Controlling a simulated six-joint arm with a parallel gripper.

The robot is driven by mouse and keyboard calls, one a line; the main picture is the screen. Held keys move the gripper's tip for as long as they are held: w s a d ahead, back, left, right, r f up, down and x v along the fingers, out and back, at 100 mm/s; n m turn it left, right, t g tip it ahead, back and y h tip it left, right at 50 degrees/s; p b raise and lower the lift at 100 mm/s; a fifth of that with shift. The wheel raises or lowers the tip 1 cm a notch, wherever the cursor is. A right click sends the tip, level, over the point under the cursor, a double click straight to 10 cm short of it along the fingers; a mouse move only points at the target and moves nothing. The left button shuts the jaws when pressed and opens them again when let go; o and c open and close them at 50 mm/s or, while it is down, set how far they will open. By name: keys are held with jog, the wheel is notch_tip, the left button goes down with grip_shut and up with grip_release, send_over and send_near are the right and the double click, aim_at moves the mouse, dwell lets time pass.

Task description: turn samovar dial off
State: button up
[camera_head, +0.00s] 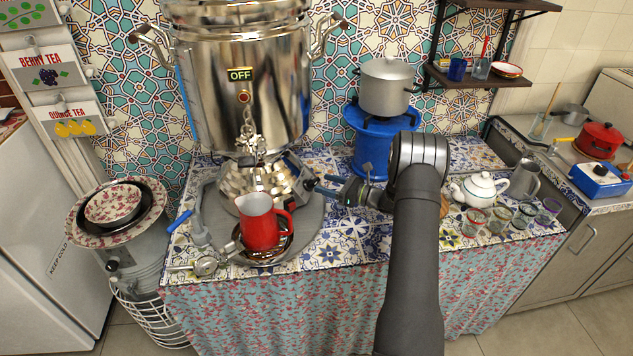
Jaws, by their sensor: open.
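The samovar (210,110) is a large shiny metal urn at the left of the tiled counter. A black label (240,75) on its front reads OFF. An ornate tap (249,135) hangs below the label. The dial cannot be made out clearly; the right side of the samovar's base, near my fingers, is small and cluttered in the picture. My gripper (320,187) is open, reaching in from the right and pointing left at that side of the base. Whether it touches the base cannot be told.
A red pitcher (262,226) stands below the tap, in front of the base. A blue burner stand (372,150) carries a grey pot (385,88) behind my arm. A white teapot (479,190) and several glasses stand at right. A grey hose fitting (199,230) is at left.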

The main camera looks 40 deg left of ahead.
aim_at(317, 181)
jog(key=shift+x, duration=2.1)
jog(key=c, duration=1)
jog(key=shift+n+g+h, duration=0.3)
jog(key=shift+n+g, duration=0.8)
jog(key=shift+n, duration=0.4)
jog(key=o, duration=1)
